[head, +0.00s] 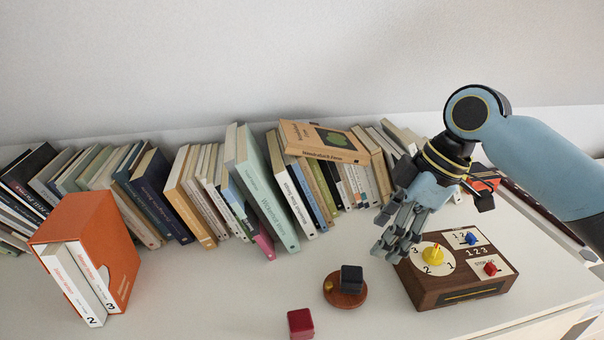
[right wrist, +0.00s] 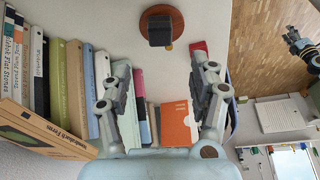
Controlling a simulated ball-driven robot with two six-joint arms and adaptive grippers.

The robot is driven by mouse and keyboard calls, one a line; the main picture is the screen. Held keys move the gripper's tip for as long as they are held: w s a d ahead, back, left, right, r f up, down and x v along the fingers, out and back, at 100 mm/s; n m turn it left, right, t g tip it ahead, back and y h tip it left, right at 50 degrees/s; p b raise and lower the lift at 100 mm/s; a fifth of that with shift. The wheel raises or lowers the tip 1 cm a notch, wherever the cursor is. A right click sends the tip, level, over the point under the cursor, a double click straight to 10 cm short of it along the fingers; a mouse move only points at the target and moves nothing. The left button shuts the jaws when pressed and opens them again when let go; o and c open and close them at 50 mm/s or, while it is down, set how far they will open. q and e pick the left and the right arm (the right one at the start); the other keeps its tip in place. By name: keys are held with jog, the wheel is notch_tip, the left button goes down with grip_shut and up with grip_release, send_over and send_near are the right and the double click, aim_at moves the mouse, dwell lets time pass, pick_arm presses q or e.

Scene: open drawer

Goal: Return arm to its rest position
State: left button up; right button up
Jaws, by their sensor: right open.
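My right arm (head: 560,165) reaches in from the right in the head view. My right gripper (head: 394,238) hangs above the white top, fingers pointing down, left of the brown wooden box (head: 455,290) with coloured knobs. In the right wrist view the two fingers of this gripper (right wrist: 160,62) stand well apart. Nothing is held between them. The left gripper is not in the head view. A dark jointed part with a yellow band at the right edge of the right wrist view looks like my other arm, but its jaws cannot be made out.
Leaning books (head: 262,195) line the wall. An orange slipcase (head: 118,245) stands at the left. A black cube (head: 351,275) sits on a round brown base (head: 332,292); a red cube (head: 300,322) lies nearby. The white top (head: 200,300) is clear at front left.

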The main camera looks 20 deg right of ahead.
jog(key=s+a+f+m+t+h, duration=0.1)
jog(key=s+f+m+h, duration=0.1)
jog(key=s+m, duration=0.45)
jog(key=s+a+f+m+h, duration=0.1)
jog(key=s+a+m+h, duration=0.2)
jog(key=s, duration=0.7)
jog(key=s+d+f+m+g+b, duration=0.1)
jog(key=d+f, duration=0.1)
jog(key=f, duration=1.1)
jog(key=s+d+f+m+b, duration=0.1)
jog(key=f+b, duration=0.1)
jog(key=f, duration=1.1)
jog(key=s+d+f+g+b, duration=0.1)
jog(key=s+f+b, duration=0.1)
jog(key=s+f, duration=1.6)
notch_tip(320, 180, down, 3)
jog(key=shift+s+d+r, duration=0.1)
jog(key=shift+s+d, duration=0.2)
jog(key=shift+s, duration=0.1)
jog(key=shift+g, duration=0.3)
